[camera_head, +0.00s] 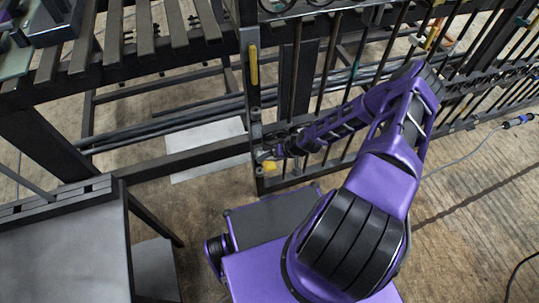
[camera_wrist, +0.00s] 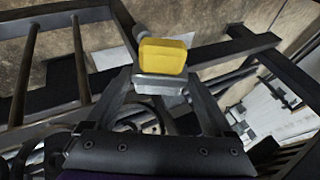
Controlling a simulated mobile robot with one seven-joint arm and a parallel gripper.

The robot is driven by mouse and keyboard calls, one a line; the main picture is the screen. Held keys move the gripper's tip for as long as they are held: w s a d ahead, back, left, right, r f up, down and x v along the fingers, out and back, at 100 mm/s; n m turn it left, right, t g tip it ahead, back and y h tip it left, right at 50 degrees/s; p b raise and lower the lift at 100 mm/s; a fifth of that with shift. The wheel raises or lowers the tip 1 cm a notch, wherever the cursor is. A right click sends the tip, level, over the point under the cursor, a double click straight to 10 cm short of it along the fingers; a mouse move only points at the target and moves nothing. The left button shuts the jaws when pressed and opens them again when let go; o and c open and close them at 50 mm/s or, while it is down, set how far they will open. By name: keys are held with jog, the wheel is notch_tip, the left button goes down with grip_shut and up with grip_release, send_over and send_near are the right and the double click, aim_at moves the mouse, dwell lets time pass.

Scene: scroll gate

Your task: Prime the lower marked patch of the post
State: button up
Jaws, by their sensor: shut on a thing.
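The dark gate post (camera_head: 250,88) stands upright left of my arm in the head view. A long yellow patch (camera_head: 254,66) marks its upper part. My gripper (camera_head: 272,155) is low beside the post. In the wrist view my gripper (camera_wrist: 160,98) is shut on a tool with a silver-grey band (camera_wrist: 160,84) and a yellow block-shaped end (camera_wrist: 163,55). Small yellow spots (camera_head: 269,166) show at the gripper's tip, near the post's foot. I cannot tell which are the tool's end and which the lower patch, nor whether the tool touches the post.
The barred gate (camera_head: 318,70) runs right from the post. A dark workbench frame (camera_head: 200,160) is on the left, with a grey-topped table (camera_head: 60,245) in the lower left. A pale sheet (camera_head: 208,135) lies on the floor. A cable (camera_head: 470,160) lies at the right.

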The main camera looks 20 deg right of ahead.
aim_at(270, 171)
jog(key=shift+s+p, duration=0.4)
jog(key=shift+s, duration=2)
jog(key=shift+s, duration=0.1)
jog(key=shift+s, duration=1.4)
jog(key=shift+r, duration=0.15)
